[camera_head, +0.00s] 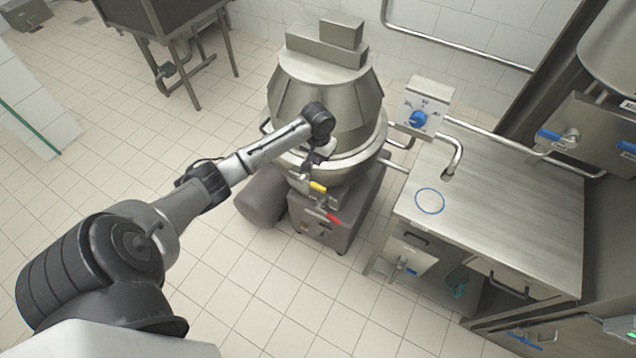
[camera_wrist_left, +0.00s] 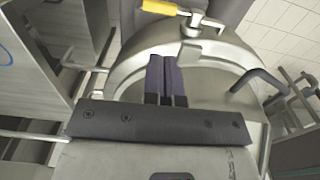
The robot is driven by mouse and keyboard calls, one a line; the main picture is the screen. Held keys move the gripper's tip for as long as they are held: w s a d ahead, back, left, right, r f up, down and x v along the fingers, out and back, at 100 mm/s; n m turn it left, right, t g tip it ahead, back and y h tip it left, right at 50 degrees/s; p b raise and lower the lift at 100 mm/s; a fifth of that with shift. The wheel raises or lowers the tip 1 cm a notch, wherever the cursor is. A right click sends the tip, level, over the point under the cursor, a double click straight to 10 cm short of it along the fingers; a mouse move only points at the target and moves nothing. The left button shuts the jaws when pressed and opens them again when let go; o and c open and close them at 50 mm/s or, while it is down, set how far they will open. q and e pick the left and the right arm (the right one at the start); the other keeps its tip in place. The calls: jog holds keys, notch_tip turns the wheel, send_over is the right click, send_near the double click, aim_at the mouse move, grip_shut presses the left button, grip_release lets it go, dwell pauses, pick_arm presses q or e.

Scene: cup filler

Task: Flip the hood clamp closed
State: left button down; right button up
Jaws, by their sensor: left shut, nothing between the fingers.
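The hood clamp is a metal latch with a yellow handle (camera_head: 318,187), low on the front of the steel machine's hood (camera_head: 340,88). In the left wrist view the yellow handle (camera_wrist_left: 160,7) and its metal bracket (camera_wrist_left: 205,22) show at the top edge, partly cut off. My left gripper (camera_head: 308,172) is just above the yellow handle in the head view. In the left wrist view its dark fingers (camera_wrist_left: 165,62) are together and empty, over the steel rim and short of the handle. I cannot tell whether the clamp is open or closed. My right gripper is not in view.
A steel table (camera_head: 510,200) with a blue ring (camera_head: 430,201), a spout (camera_head: 452,165) and a box with a blue knob (camera_head: 418,118) stand to the right. Tiled floor is clear in front.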

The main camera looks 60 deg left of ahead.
aim_at(318, 187)
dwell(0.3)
pick_arm(q)
notch_tip(318, 187, down, 13)
jog(key=b, duration=0.3)
jog(key=shift+f, duration=0.5)
